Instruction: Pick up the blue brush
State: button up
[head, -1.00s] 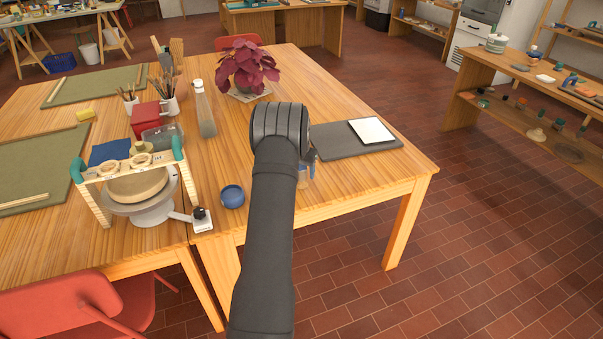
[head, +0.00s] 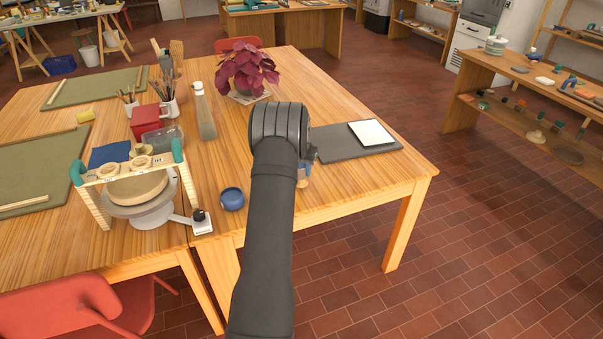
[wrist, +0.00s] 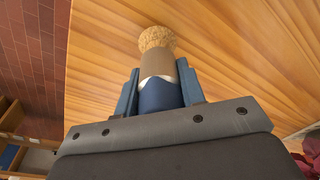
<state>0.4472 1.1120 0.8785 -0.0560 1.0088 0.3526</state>
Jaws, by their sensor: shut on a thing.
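The blue brush (wrist: 160,95) is between the two blue-grey fingers of my gripper (wrist: 160,84) in the wrist view. Its blue body sits between the fingers, with a tan band above it and a speckled, bristly tan end pointing away from my gripper. My gripper is shut on it. In the head view, my dark arm hides most of my gripper and the brush. A small blue and tan part of the brush (head: 303,177) shows just right of the arm, near the table's front edge.
The wooden table (head: 350,198) has a grey mat with a white tile (head: 371,132) at right. A blue bowl (head: 232,198), a bottle (head: 204,112) and a red-leaved plant (head: 247,70) stand left of my arm. A wheel (head: 150,212) stands farther left.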

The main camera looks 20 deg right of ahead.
jog(key=r, duration=0.2)
jog(key=s+r, duration=0.1)
jog(key=shift+d, duration=0.4)
jog(key=s+d+r, duration=0.5)
jog(key=s+r, duration=0.1)
jog(key=s, duration=0.2)
jog(key=w+a+t, duration=0.1)
jog(key=w+a, duration=0.1)
jog(key=a, duration=0.5)
jog(key=w+a, duration=0.3)
jog(key=a, duration=0.4)
jog(key=shift+w+a+f+t+y, duration=0.2)
jog(key=shift+w+t+y, duration=0.1)
jog(key=shift+t+y, duration=0.7)
jog(key=shift+t, duration=0.3)
jog(key=a, duration=0.5)
jog(key=w+a, duration=0.1)
jog(key=a, duration=0.4)
jog(key=w+a, duration=0.1)
jog(key=a, duration=0.4)
jog(key=shift+w+a, duration=0.2)
jog(key=shift+a, duration=0.1)
jog(key=shift+a+f, duration=0.2)
jog(key=shift+f, duration=2.85)
jog(key=shift+f, duration=0.75)
